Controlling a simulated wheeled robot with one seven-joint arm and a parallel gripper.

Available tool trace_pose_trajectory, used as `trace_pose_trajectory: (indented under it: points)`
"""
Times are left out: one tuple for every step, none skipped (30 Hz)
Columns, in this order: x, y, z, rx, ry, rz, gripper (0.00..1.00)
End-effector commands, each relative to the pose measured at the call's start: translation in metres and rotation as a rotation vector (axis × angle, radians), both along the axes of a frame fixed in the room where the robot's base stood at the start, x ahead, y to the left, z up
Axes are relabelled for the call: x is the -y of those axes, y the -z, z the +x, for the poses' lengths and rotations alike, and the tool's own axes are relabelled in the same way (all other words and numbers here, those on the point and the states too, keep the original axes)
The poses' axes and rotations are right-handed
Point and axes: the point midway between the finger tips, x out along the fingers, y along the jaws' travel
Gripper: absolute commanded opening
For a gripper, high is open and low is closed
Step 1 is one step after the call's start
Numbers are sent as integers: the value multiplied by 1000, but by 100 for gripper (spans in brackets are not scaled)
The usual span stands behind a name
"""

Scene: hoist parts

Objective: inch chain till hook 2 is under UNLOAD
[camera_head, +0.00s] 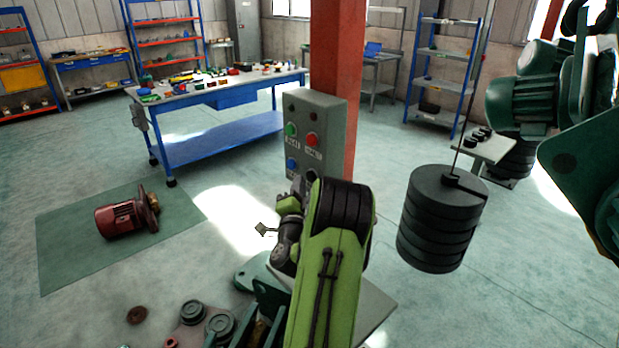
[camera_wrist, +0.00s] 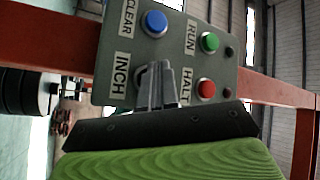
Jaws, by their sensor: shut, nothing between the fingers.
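The grey control box (camera_head: 332,112) is fixed to the red post and fills the middle of the wrist view (camera_wrist: 128,48). It carries a blue CLEAR button (camera_wrist: 155,22), a green RUN button (camera_wrist: 209,42) and a red HALT button (camera_wrist: 206,88). The INCH label (camera_wrist: 121,74) is beside my gripper (camera_wrist: 156,72), whose shut, empty fingertips are over the button by that label and mostly hide it. I cannot tell whether they touch it. A stack of black weights (camera_head: 436,235) hangs on a thin rod. I cannot make out hook 2 or an UNLOAD sign.
The red post (camera_head: 336,45) stands behind the box. Green machinery (camera_head: 530,95) fills the upper right. A blue workbench (camera_head: 215,150) with small parts is at the back left. A red motor (camera_head: 122,218) lies on a green mat (camera_head: 62,262). Open floor lies between them.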

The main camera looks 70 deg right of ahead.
Motion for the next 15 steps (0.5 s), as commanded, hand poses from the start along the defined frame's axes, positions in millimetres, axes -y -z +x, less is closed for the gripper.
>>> trace_pose_trajectory:
  points:
    - [0, 0, 0, 0, 0, 0, 0]
    - [-1, 0, 0, 0, 0, 0, 0]
    - [-2, 0, 2, 1, -1, 1, 0]
    - [-5, 0, 3, 1, -1, 1, 0]
    - [-7, 0, 4, 0, -2, 1, 0]
    - [-11, 0, 7, 1, -3, 2, 0]
    - [-14, 0, 8, 1, -3, 2, 0]
    - [-17, 0, 9, 0, -4, 2, 0]
    - [-20, 0, 11, 1, -3, 2, 0]
    - [-23, 0, 12, 1, -2, 1, 0]
    - [-25, 0, 14, 0, -4, 2, 0]
    - [-29, 0, 16, 1, -3, 2, 0]
    - [-32, 0, 17, 1, -3, 2, 0]
    - [-34, 0, 18, 0, -3, 2, 0]
    - [-38, 0, 20, 0, -2, 1, 0]
